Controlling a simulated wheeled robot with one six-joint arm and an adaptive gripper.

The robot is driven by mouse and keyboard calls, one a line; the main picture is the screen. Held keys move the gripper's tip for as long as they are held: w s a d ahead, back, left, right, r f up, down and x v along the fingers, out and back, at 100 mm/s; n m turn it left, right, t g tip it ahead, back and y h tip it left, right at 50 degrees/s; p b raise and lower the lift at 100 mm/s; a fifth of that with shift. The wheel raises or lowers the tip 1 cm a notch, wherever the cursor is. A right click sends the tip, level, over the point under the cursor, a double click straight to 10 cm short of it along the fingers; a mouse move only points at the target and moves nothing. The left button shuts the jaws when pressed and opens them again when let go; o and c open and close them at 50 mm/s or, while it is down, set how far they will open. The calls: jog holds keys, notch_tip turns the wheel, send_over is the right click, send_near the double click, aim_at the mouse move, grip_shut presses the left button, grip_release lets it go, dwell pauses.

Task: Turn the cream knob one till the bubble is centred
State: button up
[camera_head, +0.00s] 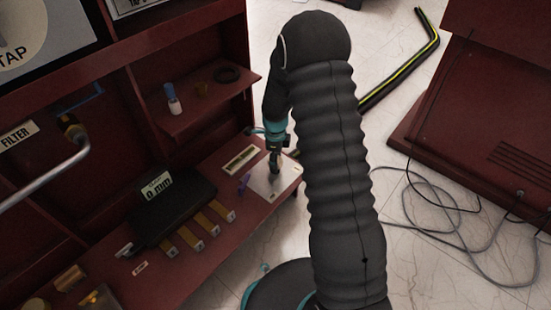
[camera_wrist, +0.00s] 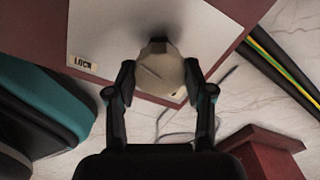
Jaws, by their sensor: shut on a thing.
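The cream knob (camera_wrist: 160,72) sits at the edge of a white plate (camera_wrist: 110,30) in the wrist view. My gripper (camera_wrist: 161,80) has one finger on each side of the knob and is shut on it. In the head view my gripper (camera_head: 274,165) reaches down over the white plate (camera_head: 265,188) on the red bench, and the knob is hidden or too small to tell. A pale strip with a greenish window (camera_head: 239,160), which looks like a level vial, lies just left of my gripper. Its bubble is too small to make out.
A small purple piece (camera_head: 244,184) is beside the plate. A dark box marked "0 mm" (camera_head: 175,205) stands further left on the bench. A shelf (camera_head: 200,108) with small items is behind. A "LOCK" label (camera_wrist: 83,64) is on the plate. Cables (camera_head: 450,215) lie on the floor.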

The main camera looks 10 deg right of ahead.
jog(key=m, duration=0.4)
jog(key=shift+f, duration=0.1)
dwell(0.5)
jog(key=o, duration=1.2)
jog(key=shift+c, duration=0.2)
notch_tip(320, 180, up, 12)
